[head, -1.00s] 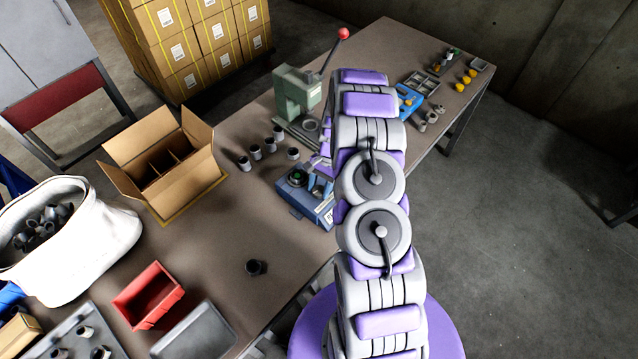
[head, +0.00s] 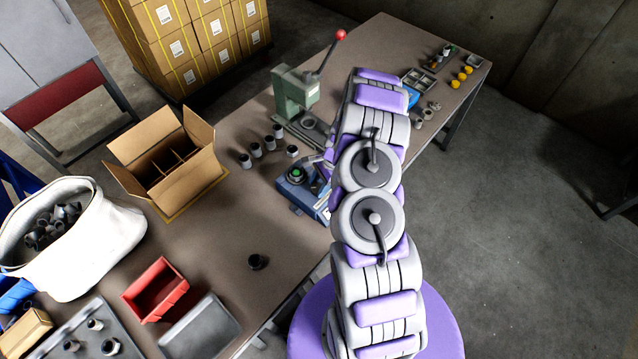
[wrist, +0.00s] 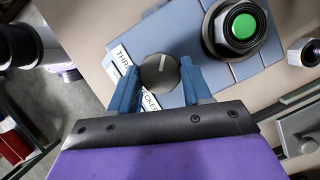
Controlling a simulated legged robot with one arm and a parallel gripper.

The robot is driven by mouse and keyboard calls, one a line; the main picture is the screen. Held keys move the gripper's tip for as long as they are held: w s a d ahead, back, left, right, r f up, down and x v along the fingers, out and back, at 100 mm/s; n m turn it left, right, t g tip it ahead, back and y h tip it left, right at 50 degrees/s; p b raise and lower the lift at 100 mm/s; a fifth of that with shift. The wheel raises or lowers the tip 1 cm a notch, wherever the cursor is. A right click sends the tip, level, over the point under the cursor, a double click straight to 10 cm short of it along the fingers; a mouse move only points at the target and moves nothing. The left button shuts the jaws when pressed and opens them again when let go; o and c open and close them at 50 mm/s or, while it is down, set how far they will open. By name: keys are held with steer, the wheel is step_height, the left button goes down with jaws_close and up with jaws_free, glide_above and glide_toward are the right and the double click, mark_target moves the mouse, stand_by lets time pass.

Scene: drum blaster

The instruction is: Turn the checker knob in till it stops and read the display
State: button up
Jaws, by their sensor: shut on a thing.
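The thread checker is a blue box (head: 308,203) on the bench, partly hidden by my arm in the head view. In the wrist view its blue top (wrist: 180,20) carries a white label, partly covered, with the letters "THR" readable. The checker knob (wrist: 158,73) is round and black with a pale line across its face. My gripper (wrist: 160,66) has its two blue fingers on either side of the knob, shut on it. A round green face in a dark ring (wrist: 240,27) sits on the checker beside the knob. I cannot make out any readout.
A green press with a red-knobbed lever (head: 296,92) stands behind the checker. Several dark fittings (head: 256,150) stand left of it. An open carton (head: 170,160), a white sack (head: 85,245) and a red bin (head: 155,290) are further left.

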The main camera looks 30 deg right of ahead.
steer(key=shift+w, duration=0.1)
steer(key=o, duration=1)
steer(key=v, duration=1.7)
steer(key=shift+d+r+p, duration=0.15)
steer(key=shift+r+p, duration=0.05)
steer(key=shift+p, duration=0.15)
steer(key=shift+o, duration=0.2)
